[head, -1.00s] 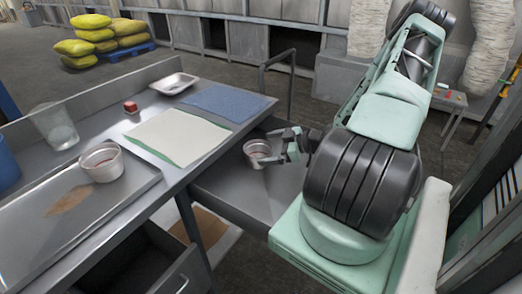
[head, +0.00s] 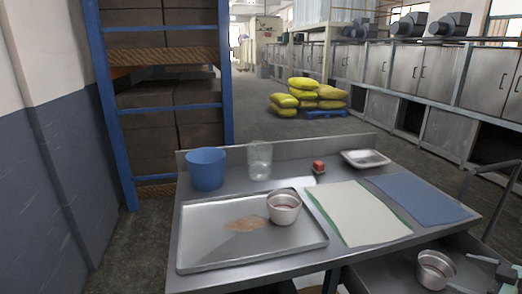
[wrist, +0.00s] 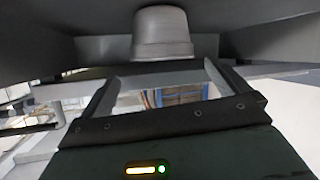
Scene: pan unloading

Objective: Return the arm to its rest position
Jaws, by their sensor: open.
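My gripper (head: 474,273) shows only in part at the lower right edge of the head view. It is open and empty, beside a small metal cup (head: 436,270) with a reddish inside. The cup stands on a lower grey surface right of the table, apart from the fingers as far as I can tell. In the wrist view the dark open jaws frame a gap, and a grey cup (wrist: 163,35) shows beyond them. Most of my arm is outside the head view.
Shelving stands behind.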

